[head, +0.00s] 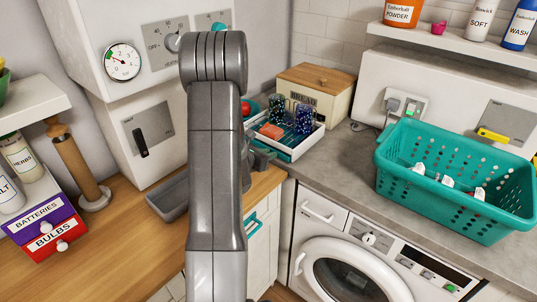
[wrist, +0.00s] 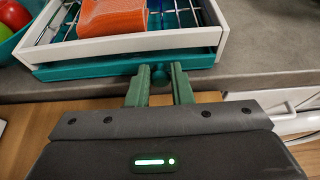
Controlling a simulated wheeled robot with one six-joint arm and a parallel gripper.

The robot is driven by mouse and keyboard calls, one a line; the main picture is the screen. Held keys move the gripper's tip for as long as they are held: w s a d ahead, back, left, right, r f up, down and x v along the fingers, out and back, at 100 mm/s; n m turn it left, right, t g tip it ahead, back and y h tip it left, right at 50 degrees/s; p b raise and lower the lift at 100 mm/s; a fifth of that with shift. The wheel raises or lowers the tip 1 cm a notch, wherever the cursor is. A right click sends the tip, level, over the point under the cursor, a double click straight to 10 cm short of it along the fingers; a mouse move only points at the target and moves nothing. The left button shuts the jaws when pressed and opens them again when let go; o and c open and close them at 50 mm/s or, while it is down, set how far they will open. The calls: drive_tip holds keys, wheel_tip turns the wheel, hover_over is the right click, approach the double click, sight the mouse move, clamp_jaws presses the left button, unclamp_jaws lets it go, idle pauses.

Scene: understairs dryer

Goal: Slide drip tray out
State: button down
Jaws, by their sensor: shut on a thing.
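The teal drip tray (wrist: 100,66) lies under a white dish rack (wrist: 228,38) on the grey counter. Its front edge shows below the rack's front wall in the wrist view, with a round teal knob (wrist: 158,76) in the middle. My gripper (wrist: 159,84) is shut on this knob, one green finger on each side. In the head view my arm hides part of the area and my gripper (head: 262,156) is at the rack's near left corner. The rack (head: 312,140) holds an orange sponge (head: 270,131) and two dark patterned cups (head: 304,118).
A bread box (head: 318,88) stands behind the rack. A teal laundry basket (head: 450,190) is on the counter to the right. A grey open bin (head: 172,200) is left of my arm by the wooden worktop (head: 130,245). A bowl with fruit (wrist: 14,22) sits left of the rack.

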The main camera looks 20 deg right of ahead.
drive_tip(key=s+a+b, duration=0.1)
drive_tip(key=a, duration=0.2)
drive_tip(key=s+a+b, duration=0.2)
drive_tip(key=a, duration=0.1)
drive_tip(key=s+a+b, duration=0.1)
drive_tip(key=s+a, duration=0.1)
drive_tip(key=a, duration=0.1)
drive_tip(key=shift+s+a, duration=0.25)
drive_tip(key=c, duration=1.3)
unclamp_jaws()
wheel_tip(320, 180, up, 10)
drive_tip(key=shift+r+p, duration=0.1)
drive_tip(key=shift+p, duration=0.25)
